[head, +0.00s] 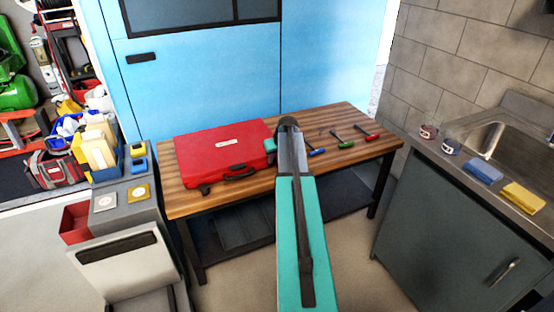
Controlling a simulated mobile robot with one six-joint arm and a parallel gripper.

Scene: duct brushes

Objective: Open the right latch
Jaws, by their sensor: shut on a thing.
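A closed red case (225,150) lies on the wooden workbench, with a pale label on its lid. Its dark handle (240,177) and left latch (205,188) show on the front side. The right latch, near the front right corner, is hidden or too small to make out. My teal arm reaches forward over the bench. My gripper (270,148) is at the case's right end, partly hidden by the arm. It is shut at the latch area, but the contact itself is not clear.
The workbench (185,207) also holds brushes with blue (317,152), green (346,143) and red (367,136) parts, right of my arm. A sink counter (455,165) stands at right. A grey cabinet (130,200) stands at left.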

